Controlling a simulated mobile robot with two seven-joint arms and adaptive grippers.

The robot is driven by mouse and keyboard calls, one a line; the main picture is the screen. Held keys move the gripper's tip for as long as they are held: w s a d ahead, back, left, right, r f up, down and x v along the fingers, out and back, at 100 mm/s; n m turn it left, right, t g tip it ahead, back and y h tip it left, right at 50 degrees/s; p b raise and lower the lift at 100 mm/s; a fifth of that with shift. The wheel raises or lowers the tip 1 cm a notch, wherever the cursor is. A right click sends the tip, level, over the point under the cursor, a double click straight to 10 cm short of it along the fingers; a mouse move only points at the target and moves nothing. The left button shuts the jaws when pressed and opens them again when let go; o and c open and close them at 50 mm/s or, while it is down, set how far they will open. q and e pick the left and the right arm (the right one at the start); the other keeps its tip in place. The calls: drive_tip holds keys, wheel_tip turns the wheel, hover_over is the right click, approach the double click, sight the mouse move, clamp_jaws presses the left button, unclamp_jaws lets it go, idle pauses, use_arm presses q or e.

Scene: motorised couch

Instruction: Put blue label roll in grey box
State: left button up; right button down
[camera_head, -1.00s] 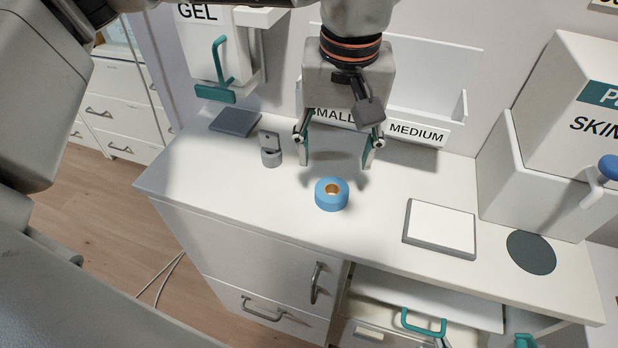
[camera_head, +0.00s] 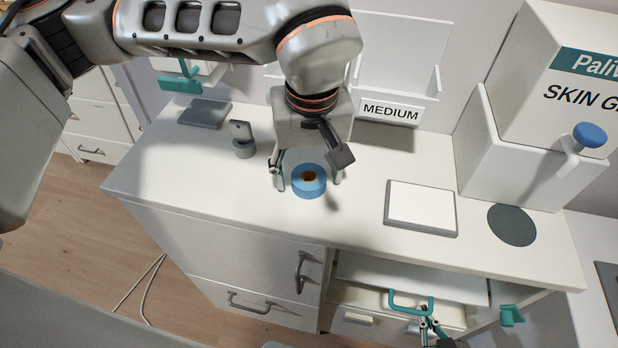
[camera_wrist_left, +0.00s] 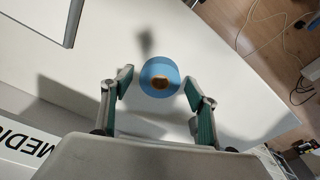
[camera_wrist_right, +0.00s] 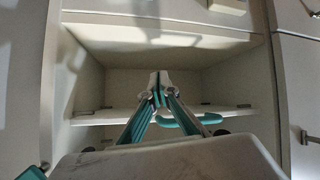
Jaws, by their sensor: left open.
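The blue label roll (camera_head: 309,181), with a tan core, lies flat on the white counter; it also shows in the left wrist view (camera_wrist_left: 160,77). My left gripper (camera_head: 308,184) is open above it, with a finger on either side of the roll. In the left wrist view its fingertips (camera_wrist_left: 158,82) stand apart, with gaps between them and the roll. My right gripper (camera_wrist_right: 158,84) has its fingers together before an open cabinet, beside a teal handle (camera_wrist_right: 182,123). I cannot tell whether it grips the handle. I cannot identify a grey box.
A white tablet-like panel (camera_head: 421,206) and a dark round pad (camera_head: 512,225) lie right of the roll. A small grey holder (camera_head: 242,140) and dark grey slab (camera_head: 205,114) are left. A white dispenser (camera_head: 540,155) stands at right. The front counter strip is clear.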

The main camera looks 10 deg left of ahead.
use_arm(q)
drive_tip(key=c, duration=1.2)
wheel_tip(320, 180, up, 10)
drive_tip(key=shift+s+r+p, duration=0.1)
drive_tip(key=shift+p, duration=0.4)
drive_tip(key=shift+c, duration=0.2)
